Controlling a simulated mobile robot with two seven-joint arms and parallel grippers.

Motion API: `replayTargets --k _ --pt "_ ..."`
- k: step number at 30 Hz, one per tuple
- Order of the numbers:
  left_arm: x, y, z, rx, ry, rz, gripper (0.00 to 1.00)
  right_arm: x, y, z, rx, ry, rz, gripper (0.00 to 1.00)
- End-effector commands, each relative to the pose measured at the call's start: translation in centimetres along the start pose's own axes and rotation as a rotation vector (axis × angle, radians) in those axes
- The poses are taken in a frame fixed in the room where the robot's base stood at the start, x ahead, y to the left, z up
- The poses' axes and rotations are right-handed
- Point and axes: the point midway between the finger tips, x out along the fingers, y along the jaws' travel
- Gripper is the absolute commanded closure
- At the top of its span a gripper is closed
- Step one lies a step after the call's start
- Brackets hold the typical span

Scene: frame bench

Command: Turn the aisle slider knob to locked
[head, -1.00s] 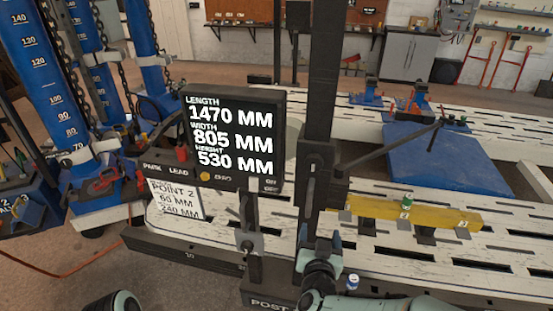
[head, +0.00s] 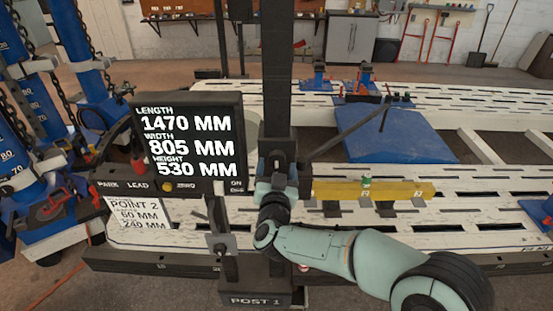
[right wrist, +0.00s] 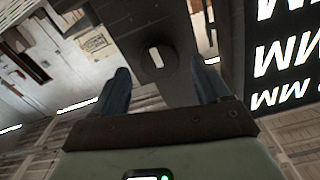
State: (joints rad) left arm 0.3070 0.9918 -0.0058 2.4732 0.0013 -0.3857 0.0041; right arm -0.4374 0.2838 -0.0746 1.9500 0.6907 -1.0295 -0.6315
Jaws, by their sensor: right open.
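A dark slider block (head: 268,150) sits on the tall black post (head: 276,60). It carries a round dark knob with a pale slot, which shows in the right wrist view (right wrist: 157,55). No label names it as the aisle knob. My right gripper (head: 281,168) is at this block, fingers pointing towards it. In the right wrist view the fingers (right wrist: 160,70) are apart, one on each side of the knob, with nothing gripped; contact cannot be told. A second dark clamp with a knob (head: 219,249) is on a short upright at lower left. My left gripper is out of view.
A display box (head: 190,143) reading length, width and height stands just left of the post. A yellow bar (head: 340,189) with a small green item lies to the right. The white slotted frame bench (head: 480,185) and a blue ramp (head: 400,135) extend beyond.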

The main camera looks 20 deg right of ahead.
Motion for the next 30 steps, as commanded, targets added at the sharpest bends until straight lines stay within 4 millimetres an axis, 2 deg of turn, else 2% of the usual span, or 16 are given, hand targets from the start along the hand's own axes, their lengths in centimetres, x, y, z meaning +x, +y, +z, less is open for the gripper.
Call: replayTargets --k 1,6,16,17,21,22,30 --pt "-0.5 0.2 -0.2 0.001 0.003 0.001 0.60 0.9 0.0 -0.1 0.000 0.000 0.002 0.24" --pt "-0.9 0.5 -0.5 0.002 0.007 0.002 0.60 2.4 0.0 -0.1 0.000 0.000 0.001 0.24" --pt "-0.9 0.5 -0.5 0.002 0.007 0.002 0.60 2.7 0.0 0.1 0.000 -0.001 0.000 0.24" --pt "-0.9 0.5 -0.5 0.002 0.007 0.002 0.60 2.7 0.0 0.1 0.000 -0.001 0.000 0.28" --pt "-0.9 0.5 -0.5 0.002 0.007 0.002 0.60 2.7 0.0 0.1 0.000 -0.001 0.000 0.73" --pt "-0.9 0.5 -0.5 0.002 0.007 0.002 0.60 2.7 0.0 0.1 0.000 -0.001 0.000 0.81" --pt "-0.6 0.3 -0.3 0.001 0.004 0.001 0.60 2.7 0.1 0.1 0.018 -0.001 0.001 0.80"
